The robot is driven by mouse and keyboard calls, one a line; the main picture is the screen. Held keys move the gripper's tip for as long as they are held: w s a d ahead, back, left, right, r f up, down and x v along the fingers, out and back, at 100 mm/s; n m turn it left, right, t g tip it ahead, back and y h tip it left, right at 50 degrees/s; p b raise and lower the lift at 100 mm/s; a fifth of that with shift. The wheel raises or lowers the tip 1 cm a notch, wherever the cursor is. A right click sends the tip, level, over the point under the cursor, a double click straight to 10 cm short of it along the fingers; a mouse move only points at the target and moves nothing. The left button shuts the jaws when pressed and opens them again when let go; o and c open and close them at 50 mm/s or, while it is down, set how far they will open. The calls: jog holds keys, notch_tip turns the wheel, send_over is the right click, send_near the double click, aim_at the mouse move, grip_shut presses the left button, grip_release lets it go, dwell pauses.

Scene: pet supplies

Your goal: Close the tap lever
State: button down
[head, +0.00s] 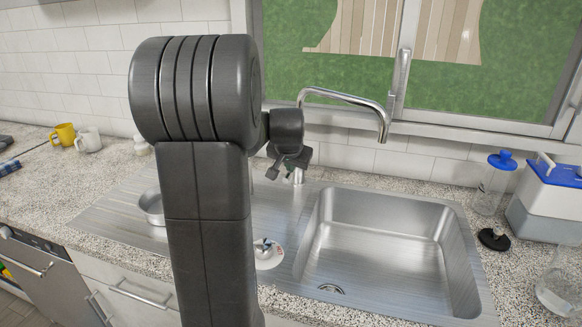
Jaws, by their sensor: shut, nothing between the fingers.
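The chrome tap (345,95) stands behind the steel sink, its spout curving right over the basin. The lower part of the tap is mostly covered by my gripper, and I cannot make out the lever or its position. My gripper (281,168) is dark, small in the picture and shut with nothing held. It is at the tap's base, overlapping it in the picture; I cannot tell whether it touches. No water stream shows below the spout.
The empty sink basin (385,245) lies right of my arm. A blue-lidded bottle (492,185), a blue-and-white box (547,200) and a glass jar (560,285) stand at right. A metal bowl (152,208) and mugs (88,140) are at left. The window (430,75) is behind.

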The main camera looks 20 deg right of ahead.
jog(key=shift+s+a+f, duration=0.1)
jog(key=shift+s+f, duration=0.05)
jog(key=shift+f, duration=0.25)
jog(key=shift+s+a+f, duration=0.1)
jog(key=shift+s+f, duration=0.05)
jog(key=shift+f, duration=0.25)
jog(key=w+d+r+p+v, duration=0.1)
jog(key=p+v, duration=0.1)
jog(key=v, duration=1.2)
jog(key=shift+w+d+r, duration=0.25)
jog(key=shift+w+r, duration=0.05)
jog(key=shift+w, duration=0.05)
jog(key=shift+f, duration=0.1)
jog(key=x, duration=0.8)
jog(key=b+x, duration=0.1)
jog(key=x, duration=0.3)
jog(key=shift+s+a+f, duration=0.1)
jog(key=shift+a+f, duration=0.2)
jog(key=shift+f, duration=0.25)
